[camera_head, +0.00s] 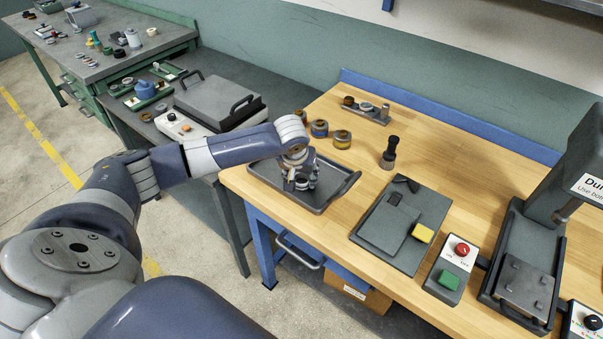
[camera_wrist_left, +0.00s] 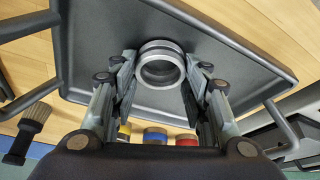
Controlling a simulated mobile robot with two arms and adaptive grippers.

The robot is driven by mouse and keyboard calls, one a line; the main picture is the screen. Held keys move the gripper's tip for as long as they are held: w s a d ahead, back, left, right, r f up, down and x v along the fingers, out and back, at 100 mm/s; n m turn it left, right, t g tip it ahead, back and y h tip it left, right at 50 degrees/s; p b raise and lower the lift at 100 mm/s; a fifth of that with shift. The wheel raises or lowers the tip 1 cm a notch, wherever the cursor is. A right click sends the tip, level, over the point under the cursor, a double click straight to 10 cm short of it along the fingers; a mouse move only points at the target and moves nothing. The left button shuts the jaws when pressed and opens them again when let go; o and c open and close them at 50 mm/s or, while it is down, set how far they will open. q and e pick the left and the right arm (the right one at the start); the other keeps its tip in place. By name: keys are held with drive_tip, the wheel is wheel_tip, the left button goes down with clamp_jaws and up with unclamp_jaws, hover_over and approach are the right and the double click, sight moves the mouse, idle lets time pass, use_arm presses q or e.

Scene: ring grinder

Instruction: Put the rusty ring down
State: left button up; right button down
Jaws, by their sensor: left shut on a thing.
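My left gripper (camera_head: 301,184) points down over the dark grey tray (camera_head: 262,178) at the left end of the wooden bench. Its fingers are shut on a ring (camera_wrist_left: 160,64). In the left wrist view the ring looks grey and metallic, with little rust to be seen, and it sits between the fingertips (camera_wrist_left: 158,80). The floor of the tray (camera_wrist_left: 95,75) lies behind it. I cannot tell whether the ring touches the tray. In the head view the gripper hides much of the ring. My right gripper is not in view.
Several pots with coloured bands (camera_head: 320,128) stand behind the tray, and a dark brush (camera_head: 389,152) stands to their right. A control box with a red button (camera_head: 461,250) is farther right.

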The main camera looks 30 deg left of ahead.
use_arm(q)
drive_tip(key=shift+f, duration=0.1)
drive_tip(key=o, duration=1.1)
drive_tip(key=b+v, duration=0.1)
drive_tip(key=v, duration=1.1)
